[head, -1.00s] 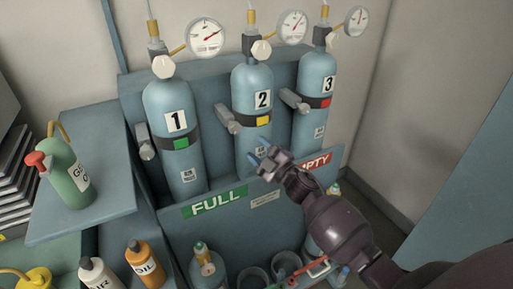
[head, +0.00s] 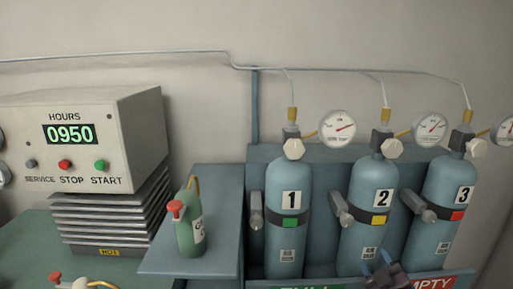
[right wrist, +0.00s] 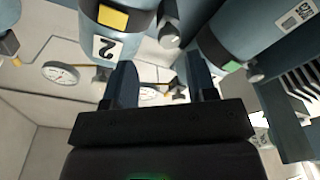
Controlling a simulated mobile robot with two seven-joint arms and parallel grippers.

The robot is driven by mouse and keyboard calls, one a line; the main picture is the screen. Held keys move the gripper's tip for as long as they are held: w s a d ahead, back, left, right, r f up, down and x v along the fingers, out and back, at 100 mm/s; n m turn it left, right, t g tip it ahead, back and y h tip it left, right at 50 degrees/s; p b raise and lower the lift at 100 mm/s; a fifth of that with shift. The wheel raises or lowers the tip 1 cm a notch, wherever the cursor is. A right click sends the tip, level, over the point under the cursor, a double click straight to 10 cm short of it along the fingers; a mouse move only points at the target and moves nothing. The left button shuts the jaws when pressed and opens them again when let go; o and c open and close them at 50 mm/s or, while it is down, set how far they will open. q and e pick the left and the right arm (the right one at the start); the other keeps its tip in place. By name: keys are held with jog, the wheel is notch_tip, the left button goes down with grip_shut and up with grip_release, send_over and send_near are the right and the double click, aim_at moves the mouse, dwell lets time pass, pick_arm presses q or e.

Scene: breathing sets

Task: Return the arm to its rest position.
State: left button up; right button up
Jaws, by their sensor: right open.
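My right gripper (head: 380,264) shows at the bottom edge of the head view, low in front of cylinder 2 (head: 371,215). In the right wrist view its two fingers (right wrist: 162,88) stand apart with nothing between them. Cylinder 2 also shows upside down in that view (right wrist: 120,25). Most of my right arm is out of the head view. My left gripper is not seen.
Cylinder 1 (head: 288,225) and cylinder 3 (head: 447,215) stand beside cylinder 2 in a blue rack, with gauges above. A green bottle (head: 190,225) stands on a shelf (head: 160,262) to the left. A control box (head: 75,140) reads 0950.

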jog(key=s+a+f+m+g, duration=0.1)
jog(key=s+f+m+g, duration=0.1)
jog(key=s+f, duration=0.4)
jog(key=s+a+f+m+g+h, duration=0.1)
jog(key=s+f+m+g, duration=0.1)
jog(key=s+f, duration=0.5)
jog(key=s+f+m+g, duration=0.3)
jog(key=s+f, duration=0.3)
jog(key=s, duration=0.9)
jog(key=shift+s+a+f+g+h, duration=0.3)
jog(key=shift+s+a+f+g, duration=0.1)
jog(key=shift+g, duration=0.1)
